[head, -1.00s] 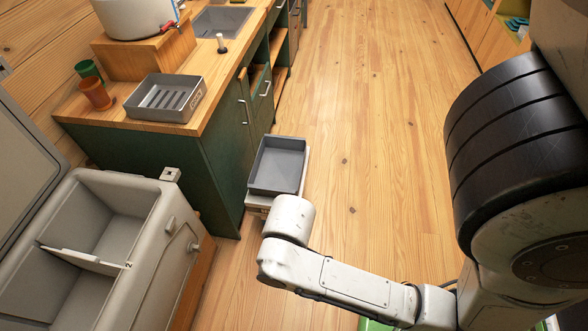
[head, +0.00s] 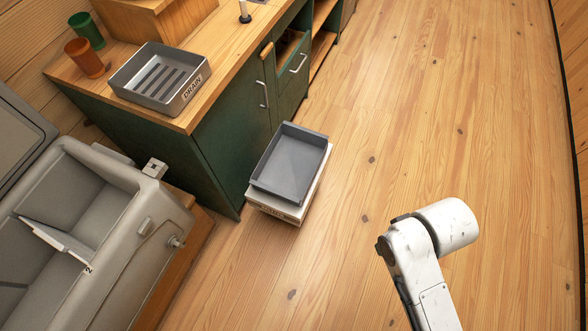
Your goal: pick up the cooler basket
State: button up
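A dark grey open tray (head: 291,163), perhaps the cooler basket, sits empty on a low white box (head: 281,208) on the floor, beside the green cabinet's end. A large open grey cooler (head: 112,235) stands at the left; a pale divider (head: 55,240) parts its inside, and no basket shows in the visible part. My white arm reaches in from the bottom right, apart from the tray and the cooler. My gripper is not visible.
A grey tray marked DRAIN (head: 160,78), a green cup (head: 86,30) and an orange cup (head: 84,57) stand on the wooden counter (head: 150,118) of the green cabinet (head: 235,130). The wooden floor (head: 400,140) right of the tray is clear.

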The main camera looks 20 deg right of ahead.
aim_at(287, 171)
jog(key=i+l+u, duration=0.1)
jog(key=i, duration=0.35)
jog(key=i+l+u, duration=0.1)
jog(key=i+l, duration=0.2)
jog(key=i, duration=0.2)
jog(key=i+l+u, duration=0.1)
jog(key=i+l, duration=0.2)
jog(key=i, duration=0.15)
